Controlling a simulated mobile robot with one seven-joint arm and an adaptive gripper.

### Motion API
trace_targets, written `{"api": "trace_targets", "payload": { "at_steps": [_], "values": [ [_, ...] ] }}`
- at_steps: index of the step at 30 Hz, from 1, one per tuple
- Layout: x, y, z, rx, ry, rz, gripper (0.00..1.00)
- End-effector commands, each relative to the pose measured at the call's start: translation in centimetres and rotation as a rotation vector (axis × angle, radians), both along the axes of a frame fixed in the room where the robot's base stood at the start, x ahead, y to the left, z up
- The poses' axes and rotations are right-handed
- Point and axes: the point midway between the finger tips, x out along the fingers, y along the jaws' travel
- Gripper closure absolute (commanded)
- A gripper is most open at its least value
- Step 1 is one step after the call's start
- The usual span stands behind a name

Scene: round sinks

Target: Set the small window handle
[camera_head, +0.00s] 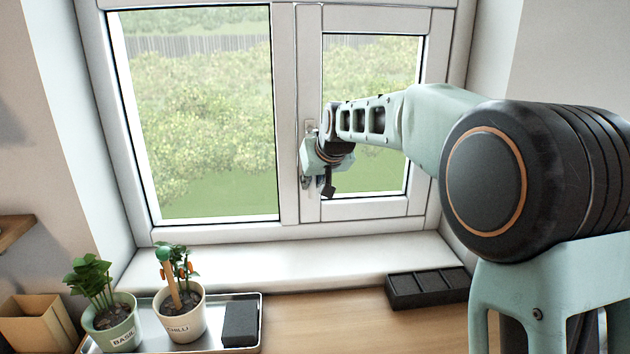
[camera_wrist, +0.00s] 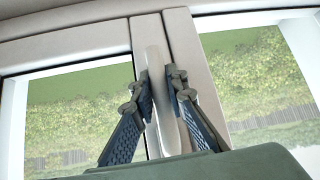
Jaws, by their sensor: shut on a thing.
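The small window handle (camera_wrist: 160,92) is a pale, slim lever on the frame of the narrow right window sash (camera_head: 309,214). In the wrist view it stands lengthwise between my two dark, blue-padded fingers. My gripper (camera_wrist: 163,80) is shut on it, and it also shows in the head view (camera_head: 306,181), at the left edge of the small sash. There my wrist and gripper hide most of the handle. A small fitting (camera_head: 310,126) shows on the frame just above my wrist. The small sash looks closed against its frame.
A metal tray (camera_head: 255,301) holds a basil pot (camera_head: 111,325), a chilli pot (camera_head: 183,314) and a dark block (camera_head: 240,325). A black compartmented box (camera_head: 428,288) sits at the right of the counter. A cardboard-coloured box (camera_head: 35,322) stands at far left. The wooden counter between tray and black box is clear.

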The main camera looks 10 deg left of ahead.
Motion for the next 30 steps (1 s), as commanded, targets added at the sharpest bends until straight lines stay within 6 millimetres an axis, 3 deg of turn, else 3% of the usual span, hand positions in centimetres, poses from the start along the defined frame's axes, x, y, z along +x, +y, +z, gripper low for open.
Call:
{"api": "trace_targets", "payload": {
  "at_steps": [14, 15, 19, 30],
  "values": [
    [-0.06, 0.21, -0.04, 0.017, 0.005, -0.001, 1.00],
    [-0.06, 0.21, -0.04, 0.018, 0.006, 0.000, 0.85],
    [-0.06, 0.20, -0.05, 0.016, 0.006, 0.000, 0.70],
    [-0.25, -0.01, 0.27, 0.015, 0.004, -0.001, 0.68]
  ]
}}
